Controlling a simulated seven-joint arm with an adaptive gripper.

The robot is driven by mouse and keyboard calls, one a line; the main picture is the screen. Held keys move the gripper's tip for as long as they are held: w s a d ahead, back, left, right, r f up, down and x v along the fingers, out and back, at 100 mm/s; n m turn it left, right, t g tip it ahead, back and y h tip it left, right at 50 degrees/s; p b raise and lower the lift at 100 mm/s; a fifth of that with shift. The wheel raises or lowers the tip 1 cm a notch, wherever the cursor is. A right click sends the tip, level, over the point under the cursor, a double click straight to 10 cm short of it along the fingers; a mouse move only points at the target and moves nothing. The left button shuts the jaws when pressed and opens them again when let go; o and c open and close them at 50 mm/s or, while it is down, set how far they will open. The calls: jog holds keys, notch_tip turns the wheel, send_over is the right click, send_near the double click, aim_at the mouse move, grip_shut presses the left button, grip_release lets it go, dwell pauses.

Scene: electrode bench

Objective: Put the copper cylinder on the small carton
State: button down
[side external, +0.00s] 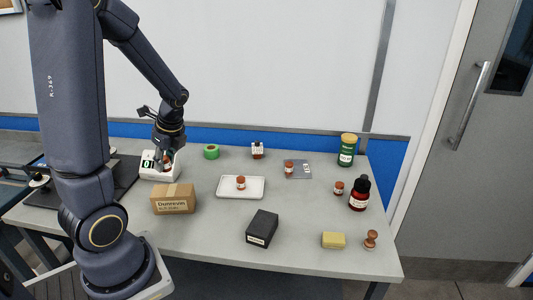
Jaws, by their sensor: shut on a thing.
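My gripper (165,157) is low over a white scale (158,175) at the back left of the bench. It is shut on a small reddish-brown thing, seemingly a copper cylinder, largely hidden by the fingers. I cannot tell whether this thing touches the scale. The small brown carton (173,200) stands in front of the scale, with printing on its side and a bare top. Similar small reddish-brown cylinders with pale bands stand on a white tray (224,192), on a grey plate (303,166), and on the bench (339,187) at right.
A black box (262,229) lies right of the carton. A green tape ring (211,152) and a small labelled bottle (257,149) are at the back. A green jar (347,150), dark red bottle (360,193), yellow block (333,240) and wooden stamp (371,240) are at right.

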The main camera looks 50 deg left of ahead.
aim_at(168, 189)
notch_tip(168, 189, down, 7)
jog(key=shift+f, duration=0.1)
dwell(0.4)
jog(key=c, duration=0.9)
grip_release()
jog(key=shift+f, duration=0.1)
jog(key=shift+o, duration=0.2)
jog(key=v, duration=1.2)
jog(key=d+r+n+t+h, duration=0.2)
jog(key=d+n, duration=0.4)
jog(key=d, duration=0.4)
jog(key=d+r+n+t+h, duration=0.2)
jog(key=d+r+n+t, duration=0.3)
jog(key=d, duration=0.6)
notch_tip(168, 189, up, 2)
jog(key=shift+s+r+n+t, duration=0.2)
jog(key=shift+n+t, duration=0.1)
jog(key=shift+n, duration=0.5)
jog(key=shift+a, duration=0.1)
